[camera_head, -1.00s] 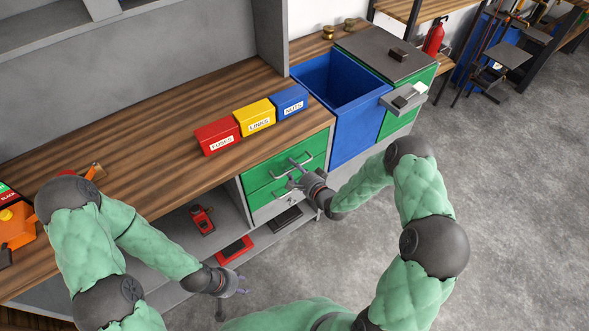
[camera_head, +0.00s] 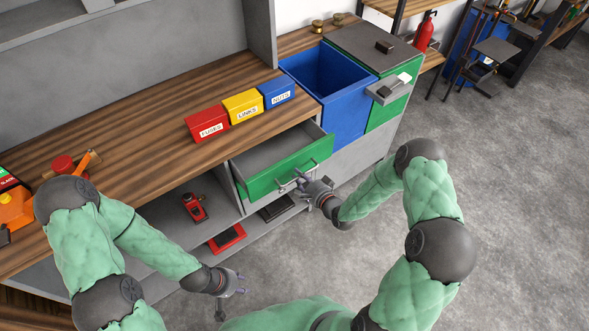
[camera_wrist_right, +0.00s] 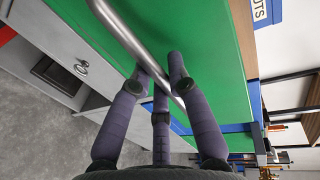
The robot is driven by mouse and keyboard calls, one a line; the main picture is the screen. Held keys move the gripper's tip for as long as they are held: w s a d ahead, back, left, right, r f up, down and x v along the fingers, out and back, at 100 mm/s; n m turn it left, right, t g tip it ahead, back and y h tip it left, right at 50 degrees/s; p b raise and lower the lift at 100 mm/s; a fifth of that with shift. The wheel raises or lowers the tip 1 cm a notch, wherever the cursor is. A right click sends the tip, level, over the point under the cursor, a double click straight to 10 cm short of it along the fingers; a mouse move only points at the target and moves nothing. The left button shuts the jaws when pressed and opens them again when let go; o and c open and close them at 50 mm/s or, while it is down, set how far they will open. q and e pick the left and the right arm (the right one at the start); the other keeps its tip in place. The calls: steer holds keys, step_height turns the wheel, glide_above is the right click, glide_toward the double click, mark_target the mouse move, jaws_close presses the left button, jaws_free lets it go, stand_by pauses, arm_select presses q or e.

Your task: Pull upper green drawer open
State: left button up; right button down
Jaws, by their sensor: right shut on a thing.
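The upper green drawer (camera_head: 262,183) is pulled out from under the workbench top, and its grey inside shows empty. Its metal bar handle (camera_wrist_right: 133,40) crosses the right wrist view. My right gripper (camera_head: 299,184) is at the drawer front with its fingers around the handle; in the right wrist view the fingers (camera_wrist_right: 160,80) close on the bar. My left gripper (camera_head: 238,286) hangs apart from the drawer, low in front of the bench, its fingers spread and empty. The lower green drawer is hidden below the open one.
Red (camera_head: 207,123), yellow (camera_head: 243,105) and blue (camera_head: 277,92) labelled bins stand on the bench top. A blue open bin (camera_head: 345,115) stands right of the drawer. A red item (camera_head: 194,208) sits on the lower shelf. The floor at right is clear.

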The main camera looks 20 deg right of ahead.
steer(key=f+v, duration=0.1)
steer(key=v, duration=0.6)
steer(key=shift+s+f+p, duration=0.3)
steer(key=shift+s+p, duration=0.05)
steer(key=shift+s, duration=0.1)
steer(key=shift+d, duration=0.1)
steer(key=c, duration=1.2)
jaws_free()
steer(key=shift+o, duration=0.2)
steer(key=v, duration=1.2)
steer(key=shift+f, duration=0.1)
